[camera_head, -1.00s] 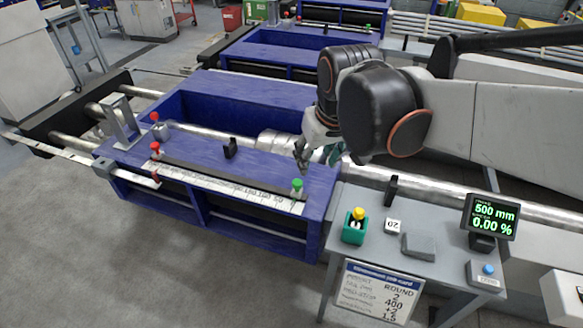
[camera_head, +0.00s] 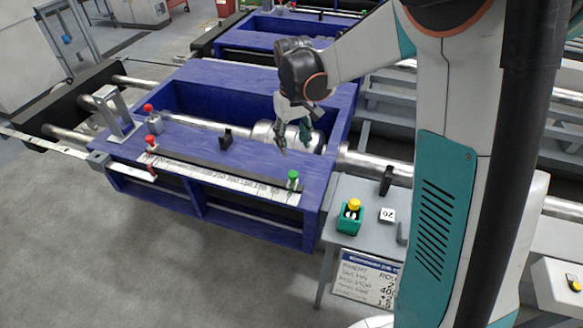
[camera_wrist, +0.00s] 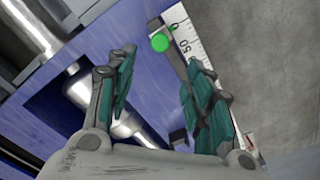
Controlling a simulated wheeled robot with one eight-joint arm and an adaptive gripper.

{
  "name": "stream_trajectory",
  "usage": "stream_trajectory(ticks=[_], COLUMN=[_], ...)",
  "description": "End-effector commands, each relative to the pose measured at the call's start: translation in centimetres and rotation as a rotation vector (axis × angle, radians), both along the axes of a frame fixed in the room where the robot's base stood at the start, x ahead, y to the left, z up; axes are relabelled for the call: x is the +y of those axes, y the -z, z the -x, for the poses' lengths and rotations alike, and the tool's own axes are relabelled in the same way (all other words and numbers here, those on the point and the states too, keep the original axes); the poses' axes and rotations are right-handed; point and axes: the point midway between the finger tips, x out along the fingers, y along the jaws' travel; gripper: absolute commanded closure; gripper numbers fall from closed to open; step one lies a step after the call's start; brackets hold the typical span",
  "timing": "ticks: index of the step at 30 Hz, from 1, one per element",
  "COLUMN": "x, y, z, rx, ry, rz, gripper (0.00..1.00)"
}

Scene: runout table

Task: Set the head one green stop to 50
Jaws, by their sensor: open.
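The green stop (camera_head: 292,179) stands upright at the right end of the white scale (camera_head: 225,180) on the blue runout table (camera_head: 120,152). In the wrist view the green knob (camera_wrist: 160,42) sits beside the scale, close to its 50 mark (camera_wrist: 184,46); the exact reading cannot be told. My gripper (camera_head: 295,148) is open and empty, above the table and behind the green stop in the head view. In the wrist view the fingers (camera_wrist: 158,78) are spread, with the green knob beyond their tips and between them. The gripper touches nothing that I can see.
Red-topped stops (camera_head: 151,140) stand at the scale's left end. A black upright block (camera_head: 226,139) stands behind the rail. A steel bar runs behind.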

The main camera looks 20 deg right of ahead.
Motion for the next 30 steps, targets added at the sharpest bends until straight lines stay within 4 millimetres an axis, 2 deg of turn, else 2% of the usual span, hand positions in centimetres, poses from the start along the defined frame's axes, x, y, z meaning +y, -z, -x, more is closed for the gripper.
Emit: stream_trajectory(ticks=[12,18,24,30], x=[0.0,0.0,0.0,0.0], y=[8.3,11.1,12.3,12.4], z=[0.0,0.0,0.0,0.0], rx=[-0.001,-0.001,-0.002,-0.001], ry=[0.000,0.000,0.001,0.000], rz=[0.000,0.000,0.000,0.000], gripper=[0.53,0.53,0.53,0.53])
